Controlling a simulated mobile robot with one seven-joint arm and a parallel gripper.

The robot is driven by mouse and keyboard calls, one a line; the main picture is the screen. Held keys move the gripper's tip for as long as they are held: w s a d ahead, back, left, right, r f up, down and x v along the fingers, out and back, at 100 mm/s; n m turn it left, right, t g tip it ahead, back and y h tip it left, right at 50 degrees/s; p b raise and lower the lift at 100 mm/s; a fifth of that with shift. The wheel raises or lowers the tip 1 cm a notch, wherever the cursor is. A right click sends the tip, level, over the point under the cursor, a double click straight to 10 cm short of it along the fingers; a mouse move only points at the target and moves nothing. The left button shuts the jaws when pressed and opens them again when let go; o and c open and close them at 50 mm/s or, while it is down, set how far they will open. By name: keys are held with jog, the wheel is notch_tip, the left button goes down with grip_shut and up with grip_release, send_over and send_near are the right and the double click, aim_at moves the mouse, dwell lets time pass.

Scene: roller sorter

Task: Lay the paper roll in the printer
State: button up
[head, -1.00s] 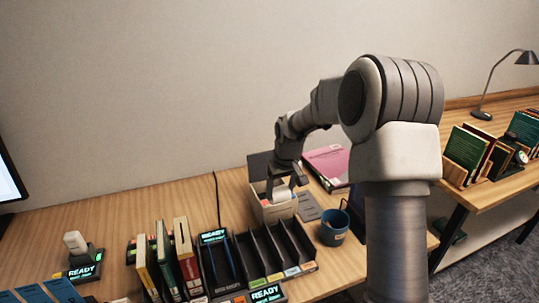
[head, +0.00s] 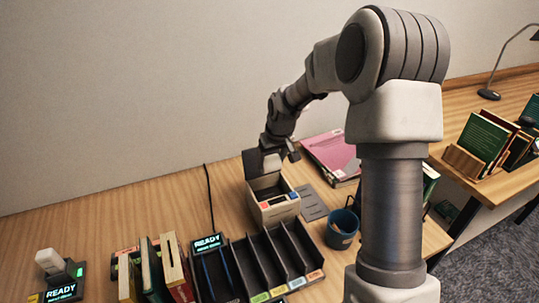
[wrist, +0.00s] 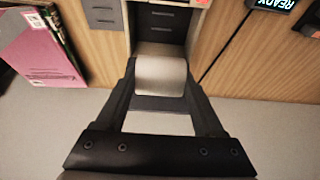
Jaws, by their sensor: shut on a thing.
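The white paper roll (head: 271,161) is between the fingers of my gripper (head: 279,151), which is shut on it. The wrist view shows the roll (wrist: 160,76) with a dark finger on each side. The printer (head: 279,211) is a beige box with its dark lid (head: 251,163) raised at the back. Its dark bay looks empty in the head view. The roll is above the bay's rear, close to the lid; the exact gap cannot be told. In the wrist view, part of the printer (wrist: 201,32) shows beyond the roll.
A blue mug (head: 341,229) and a flat grey pad (head: 312,203) are right of the printer.

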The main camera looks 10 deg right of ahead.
jog(key=shift+f+b, duration=4.4)
jog(key=shift+f, duration=1.8)
jog(key=o, duration=1.4)
jog(key=shift+r, duration=0.15)
jog(key=p+v, duration=0.2)
jog(key=v, duration=1.5)
jog(key=shift+p, duration=0.35)
jog(key=shift+r, duration=0.15)
